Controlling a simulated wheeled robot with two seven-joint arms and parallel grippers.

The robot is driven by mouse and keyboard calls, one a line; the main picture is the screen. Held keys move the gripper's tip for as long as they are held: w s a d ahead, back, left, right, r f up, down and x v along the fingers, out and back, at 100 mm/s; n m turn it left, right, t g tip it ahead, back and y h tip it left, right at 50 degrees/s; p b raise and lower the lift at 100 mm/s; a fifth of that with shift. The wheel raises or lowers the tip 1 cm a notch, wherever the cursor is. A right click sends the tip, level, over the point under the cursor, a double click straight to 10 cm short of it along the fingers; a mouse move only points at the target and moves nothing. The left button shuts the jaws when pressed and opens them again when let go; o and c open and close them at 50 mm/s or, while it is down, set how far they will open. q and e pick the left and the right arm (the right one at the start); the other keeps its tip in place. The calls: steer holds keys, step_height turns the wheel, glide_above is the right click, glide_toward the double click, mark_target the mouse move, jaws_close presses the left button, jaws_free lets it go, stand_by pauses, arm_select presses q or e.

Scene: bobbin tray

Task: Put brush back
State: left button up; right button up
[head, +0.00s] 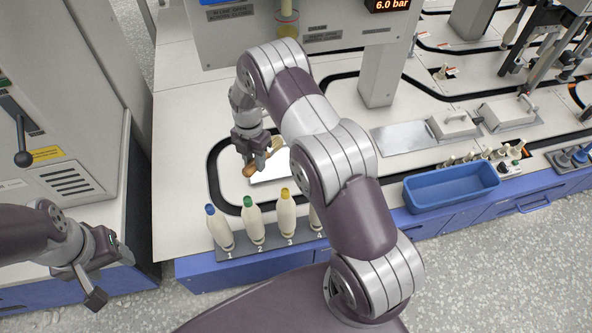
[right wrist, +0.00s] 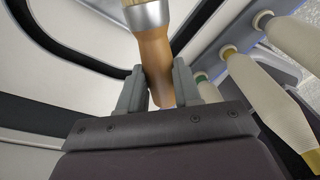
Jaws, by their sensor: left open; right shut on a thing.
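The brush has a brown wooden handle (head: 249,170), a metal collar (right wrist: 147,16) and pale bristles (head: 277,144). My right gripper (head: 257,158) is shut on the brush's handle, which stands between its two fingers in the right wrist view (right wrist: 153,90). In the head view the brush is over or near a white flat plate (head: 270,174) on the worktop; I cannot tell whether it touches it. My right arm hides part of the plate. My left gripper (head: 112,274) is open and empty at the lower left, off the worktop's left edge.
Several bobbins with coloured tips (head: 286,215) stand in a numbered grey rack (head: 245,253) at the front edge. A blue bin (head: 450,188) lies to the right. A machine housing (head: 235,40) stands behind my right arm. The worktop's left part (head: 180,150) is clear.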

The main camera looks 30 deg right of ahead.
step_height(320, 180, down, 9)
steer(key=b, duration=0.3)
steer(key=shift+a, duration=0.1)
steer(key=shift+f, duration=0.1)
steer(key=shift+f, duration=0.15)
steer(key=o, duration=1.1)
